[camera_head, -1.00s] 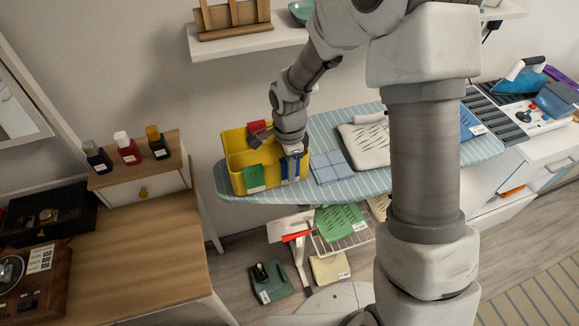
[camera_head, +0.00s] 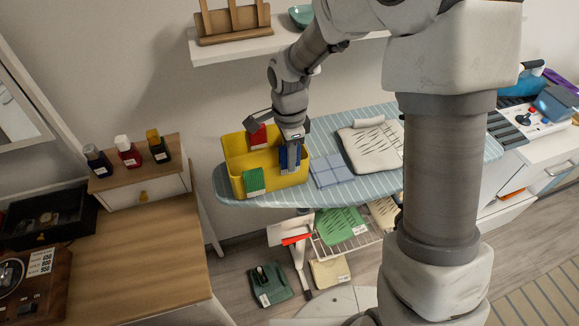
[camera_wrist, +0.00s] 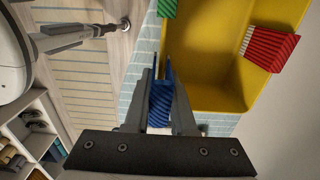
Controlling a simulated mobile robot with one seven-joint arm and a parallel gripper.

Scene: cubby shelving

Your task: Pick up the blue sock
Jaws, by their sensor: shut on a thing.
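The blue sock (camera_head: 290,158) is held in my gripper (camera_head: 291,170), at the right end of the yellow bin (camera_head: 226,160). In the wrist view the blue sock (camera_wrist: 160,98) is pinched between the two fingers of my gripper (camera_wrist: 160,80), beside the wall of the yellow bin (camera_wrist: 215,90). Part of the sock is hidden by the fingers. I cannot tell whether the sock still touches the bin. A green sock (camera_head: 254,180) and a red sock (camera_head: 257,136) are also in the bin; they show in the wrist view as green (camera_wrist: 167,8) and red (camera_wrist: 270,48).
The bin stands on a blue striped ironing board (camera_head: 370,185). Folded blue cloth (camera_head: 331,171) and a white cloth (camera_head: 372,146) lie right of it. A wall shelf (camera_head: 245,44) hangs above. A wooden dresser (camera_head: 130,250) with several bottles stands at left.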

